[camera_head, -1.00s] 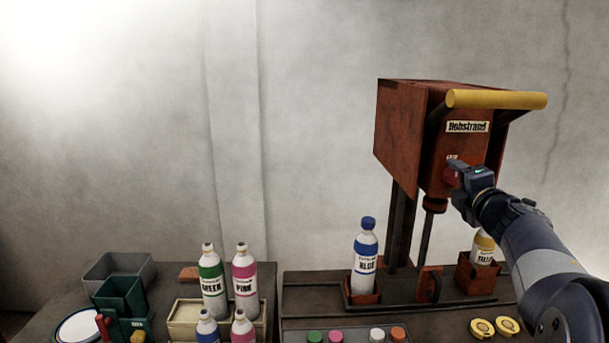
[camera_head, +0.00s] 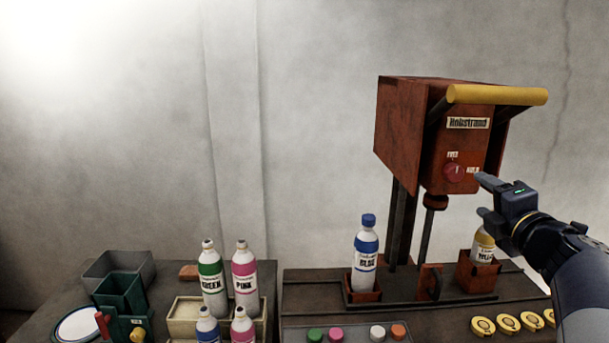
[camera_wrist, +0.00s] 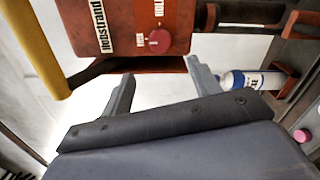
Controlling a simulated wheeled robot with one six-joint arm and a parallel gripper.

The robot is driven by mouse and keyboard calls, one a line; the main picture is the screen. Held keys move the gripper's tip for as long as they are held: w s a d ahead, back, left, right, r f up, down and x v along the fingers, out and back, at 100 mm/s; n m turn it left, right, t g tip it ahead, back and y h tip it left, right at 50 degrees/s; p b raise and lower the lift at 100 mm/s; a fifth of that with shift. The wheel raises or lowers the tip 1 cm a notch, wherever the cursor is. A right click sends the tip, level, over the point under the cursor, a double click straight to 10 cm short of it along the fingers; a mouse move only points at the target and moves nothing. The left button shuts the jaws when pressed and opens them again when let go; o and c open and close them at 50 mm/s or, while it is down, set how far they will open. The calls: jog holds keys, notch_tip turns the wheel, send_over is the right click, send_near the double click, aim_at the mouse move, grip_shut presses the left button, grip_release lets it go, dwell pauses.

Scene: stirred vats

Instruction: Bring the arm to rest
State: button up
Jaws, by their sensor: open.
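My gripper (camera_head: 482,196) is open and empty at the right of the head view, in front of the rust-red stirring machine (camera_head: 405,130). It is apart from the machine's red knob (camera_head: 454,173), to the knob's lower right. In the wrist view the two fingers of my gripper (camera_wrist: 160,92) stand wide apart with nothing between them. The red knob also shows in the wrist view (camera_wrist: 159,40), beyond the fingers. My arm comes in from the lower right of the head view and hides part of the bench there.
A blue-labelled bottle (camera_head: 366,258) and a yellow-labelled bottle (camera_head: 483,246) stand in rust-red holders on the machine's base. The machine has a yellow bar (camera_head: 497,95). Green (camera_head: 212,279) and pink (camera_head: 244,278) bottles stand left. Yellow discs (camera_head: 483,326) and coloured caps (camera_head: 336,334) lie in front.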

aim_at(456, 172)
jog(key=w, duration=1)
jog(key=shift+w+a+p, duration=0.2)
jog(key=shift+w+p, duration=0.05)
jog(key=shift+p, duration=0.1)
jog(key=shift+w+r+m+p, duration=0.1)
jog(key=shift+w+m+p, duration=0.2)
jog(key=shift+s+r+m+p, duration=0.1)
jog(key=shift+m+p, duration=0.65)
jog(key=shift+m, duration=0.45)
jog(key=shift+m+p, duration=0.6)
jog(key=shift+m, duration=0.5)
jog(key=m+p, duration=0.2)
jog(key=m, duration=0.2)
jog(key=shift+m+p, duration=0.3)
jog(key=shift+p, duration=0.05)
jog(key=m+p, duration=0.2)
jog(key=m, duration=0.2)
jog(key=shift+d+r+p, duration=0.1)
jog(key=shift+r+p, duration=0.05)
jog(key=shift+p, duration=0.2)
jog(key=m+p, duration=0.2)
jog(key=m, duration=0.2)
jog(key=shift+p, duration=0.3)
jog(key=shift+s+d+f+b, duration=0.15)
jog(key=shift+s+b, duration=0.3)
jog(key=shift+s, duration=0.9)
